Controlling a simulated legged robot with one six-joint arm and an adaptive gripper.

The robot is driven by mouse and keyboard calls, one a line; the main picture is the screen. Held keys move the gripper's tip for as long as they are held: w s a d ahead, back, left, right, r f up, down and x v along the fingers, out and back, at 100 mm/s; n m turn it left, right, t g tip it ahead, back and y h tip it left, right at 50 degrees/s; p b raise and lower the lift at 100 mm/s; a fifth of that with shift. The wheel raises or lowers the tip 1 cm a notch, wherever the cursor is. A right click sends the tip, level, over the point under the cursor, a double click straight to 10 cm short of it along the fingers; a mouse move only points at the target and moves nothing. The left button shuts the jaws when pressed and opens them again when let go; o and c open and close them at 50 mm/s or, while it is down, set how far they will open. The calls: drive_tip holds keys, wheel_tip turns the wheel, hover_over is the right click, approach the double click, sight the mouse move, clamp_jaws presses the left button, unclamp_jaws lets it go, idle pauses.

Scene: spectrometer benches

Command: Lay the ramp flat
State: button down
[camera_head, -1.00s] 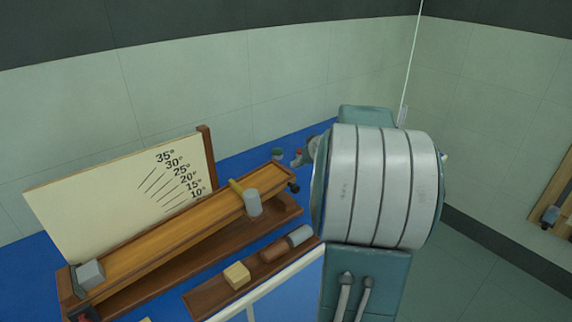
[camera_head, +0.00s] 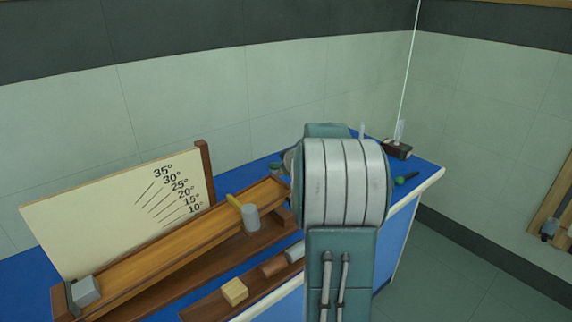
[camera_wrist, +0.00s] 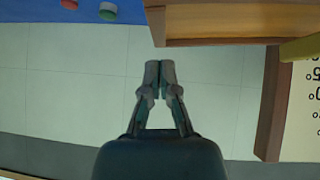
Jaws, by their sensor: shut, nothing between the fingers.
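The ramp (camera_head: 175,235) is a long wooden board, tilted, with its low end at the lower left and its raised end at the right. A pale angle board (camera_head: 110,210) with marks from 10° to 35° stands behind it. In the wrist view, the wooden ramp end (camera_wrist: 220,26) is at the top. My gripper (camera_wrist: 160,68) is shut and empty, just beside that end and apart from it in the picture. In the head view my arm hides the gripper and part of the raised end.
A grey block (camera_head: 86,290) sits at the ramp's low end. A grey cylinder (camera_head: 252,217) with a yellow piece is by its upper part. A tray (camera_head: 205,302) with blocks lies in front. A dark box (camera_head: 397,149) stands at the right.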

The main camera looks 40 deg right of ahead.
drive_tip(key=shift+d+f, duration=0.15)
drive_tip(key=shift+f, duration=0.95)
